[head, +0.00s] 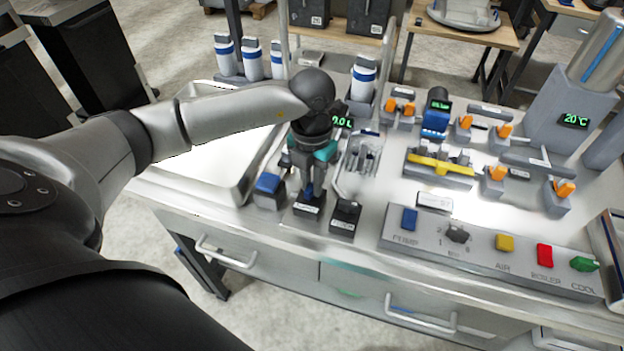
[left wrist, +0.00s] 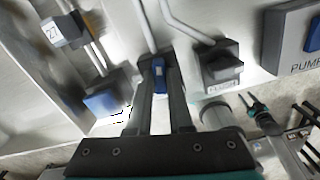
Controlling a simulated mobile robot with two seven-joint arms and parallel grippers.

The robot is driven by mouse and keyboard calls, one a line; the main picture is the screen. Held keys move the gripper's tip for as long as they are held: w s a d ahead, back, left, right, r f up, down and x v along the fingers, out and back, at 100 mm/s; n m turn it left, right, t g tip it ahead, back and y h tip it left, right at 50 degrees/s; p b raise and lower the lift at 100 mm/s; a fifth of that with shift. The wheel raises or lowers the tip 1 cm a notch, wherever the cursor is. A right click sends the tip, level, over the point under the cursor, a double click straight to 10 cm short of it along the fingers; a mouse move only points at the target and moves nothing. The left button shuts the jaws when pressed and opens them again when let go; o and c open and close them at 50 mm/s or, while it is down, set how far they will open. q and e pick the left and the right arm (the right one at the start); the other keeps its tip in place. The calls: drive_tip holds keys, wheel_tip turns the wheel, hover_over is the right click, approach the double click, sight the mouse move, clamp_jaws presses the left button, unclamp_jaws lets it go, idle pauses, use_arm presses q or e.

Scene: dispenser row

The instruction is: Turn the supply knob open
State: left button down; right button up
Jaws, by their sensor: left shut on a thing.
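My left gripper (head: 309,188) reaches down over the front of the bench, and its fingers are shut on the blue knob of the middle block (head: 307,209) in a row of small dark blocks. In the left wrist view the blue knob (left wrist: 160,77) shows between the two fingers of the left gripper (left wrist: 159,88). The knob's label is too small to read, so I cannot confirm that it is the supply knob. The gripper hides part of the knob in the head view. My right gripper is in neither view.
A blue-topped block (head: 268,185) stands just left of the held knob, and a black-knobbed block (head: 346,211) just right. A metal sink (head: 200,178) lies further left. A control panel (head: 480,250) with coloured buttons lies right. Thin pipes rise behind the knobs.

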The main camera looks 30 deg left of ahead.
use_arm(q)
drive_tip(key=shift+n, duration=1.5)
drive_tip(key=c, duration=0.8)
unclamp_jaws()
drive_tip(key=shift+r, duration=0.1)
wheel_tip(320, 180, up, 15)
drive_tip(key=shift+r+p, duration=0.1)
drive_tip(key=shift+p, duration=0.45)
